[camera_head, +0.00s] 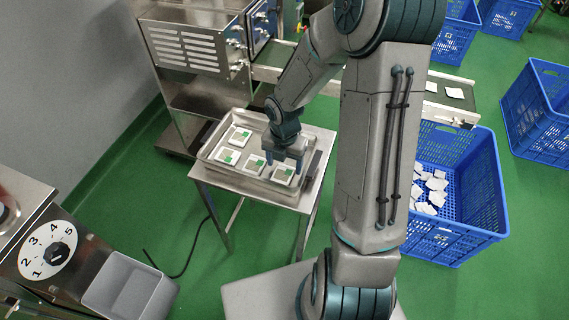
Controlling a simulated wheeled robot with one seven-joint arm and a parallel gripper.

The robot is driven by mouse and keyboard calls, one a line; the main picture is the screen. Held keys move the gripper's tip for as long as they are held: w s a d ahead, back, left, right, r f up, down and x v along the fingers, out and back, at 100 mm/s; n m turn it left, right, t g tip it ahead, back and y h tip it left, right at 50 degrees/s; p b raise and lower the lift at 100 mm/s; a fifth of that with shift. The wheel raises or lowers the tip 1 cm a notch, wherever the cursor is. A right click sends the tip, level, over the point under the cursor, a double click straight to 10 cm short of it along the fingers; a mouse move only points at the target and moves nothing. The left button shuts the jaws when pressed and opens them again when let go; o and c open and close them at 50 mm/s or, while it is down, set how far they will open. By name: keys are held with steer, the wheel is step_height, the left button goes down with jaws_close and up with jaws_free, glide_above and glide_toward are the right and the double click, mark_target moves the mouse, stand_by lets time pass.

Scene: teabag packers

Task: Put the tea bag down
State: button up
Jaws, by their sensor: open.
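Several white tea bags with green labels lie in a shallow metal tray (206,152) on a small steel table. One tea bag (283,173) lies at the tray's right end, just below my gripper (284,160). Other tea bags lie at the tray's upper left (239,137), at its left (228,157) and in its middle (255,164). My gripper points down with its fingers apart, one on each side above the right-hand tea bag. I cannot tell whether the fingers touch it.
A conveyor belt (483,104) with white packets runs behind my arm. A blue crate (471,223) with loose packets stands at the right. A steel machine (190,45) stands behind the table. A grey bin (128,288) is at lower left. Green floor lies left of the table.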

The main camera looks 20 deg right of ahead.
mark_target(285, 170)
step_height(285, 170, up, 10)
steer(key=p, duration=0.3)
steer(key=s+r+m+t, duration=0.1)
steer(key=s+r+m, duration=0.6)
steer(key=m, duration=0.7)
steer(key=s+a+r+m+t, duration=0.1)
steer(key=s+r+m, duration=0.5)
steer(key=m, duration=0.8)
steer(key=shift+s+r+m+t, duration=0.3)
steer(key=shift+s+r, duration=0.05)
steer(key=shift+s, duration=0.6)
steer(key=p+v, duration=0.2)
steer(key=v, duration=0.1)
steer(key=shift+w+r+p, duration=0.25)
steer(key=shift+w+p, duration=0.1)
